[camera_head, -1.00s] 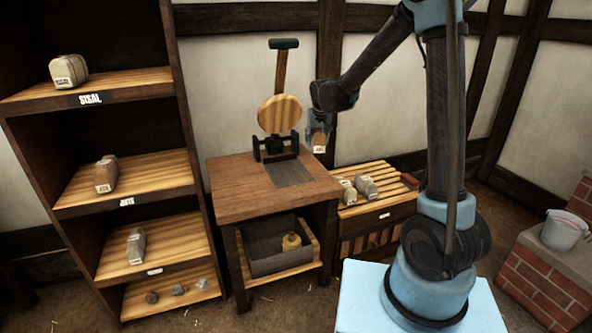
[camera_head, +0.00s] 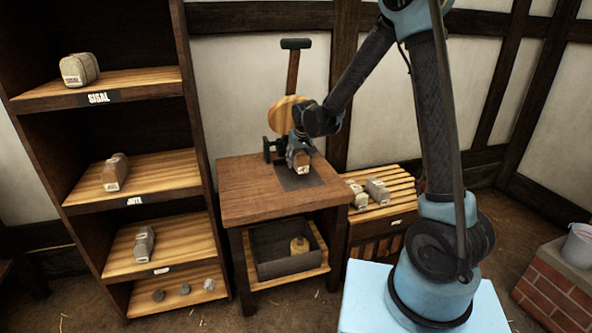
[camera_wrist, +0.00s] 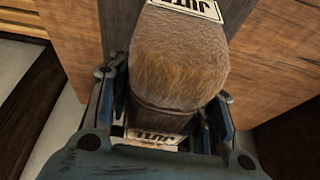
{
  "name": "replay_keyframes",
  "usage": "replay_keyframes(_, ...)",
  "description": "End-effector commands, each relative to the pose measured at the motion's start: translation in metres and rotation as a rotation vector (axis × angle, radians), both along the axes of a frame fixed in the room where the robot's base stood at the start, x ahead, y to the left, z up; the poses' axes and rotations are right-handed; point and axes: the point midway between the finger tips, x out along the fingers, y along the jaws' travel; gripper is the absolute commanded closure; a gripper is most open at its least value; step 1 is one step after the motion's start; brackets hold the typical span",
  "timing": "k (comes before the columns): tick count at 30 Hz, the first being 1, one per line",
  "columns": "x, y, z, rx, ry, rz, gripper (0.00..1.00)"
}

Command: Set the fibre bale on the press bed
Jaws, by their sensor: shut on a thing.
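The fibre bale (camera_head: 302,162) is a brown block with pale labels. In the wrist view the bale (camera_wrist: 180,60) shows coarse fibres and labels reading JUTE, with gripper fingers on both sides. My gripper (camera_head: 298,152) is shut on it, over the back of the wooden bench. The press bed (camera_head: 298,183) is a dark flat plate let into the bench top, directly below the bale in the head view and partly hidden by it. I cannot tell whether the bale touches the bed. The press's round wooden disc (camera_head: 284,112) stands behind, partly covered by my gripper.
A shelf rack at the left holds bales above labels such as SISAL (camera_head: 98,98). A slatted crate (camera_head: 392,200) with two bales stands right of the bench (camera_head: 245,198). A dark bin (camera_head: 287,265) sits beneath. The front of the bench top is clear.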

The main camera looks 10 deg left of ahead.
Motion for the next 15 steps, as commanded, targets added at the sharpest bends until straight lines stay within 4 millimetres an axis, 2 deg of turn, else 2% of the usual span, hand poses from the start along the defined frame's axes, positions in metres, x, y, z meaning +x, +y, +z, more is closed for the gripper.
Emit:
replay_keyframes(10, 0.001, -0.001, -0.035, 0.000, 0.000, -0.002, 0.81)
replay_keyframes(15, 0.001, -0.002, -0.042, 0.000, 0.000, -0.002, 0.81)
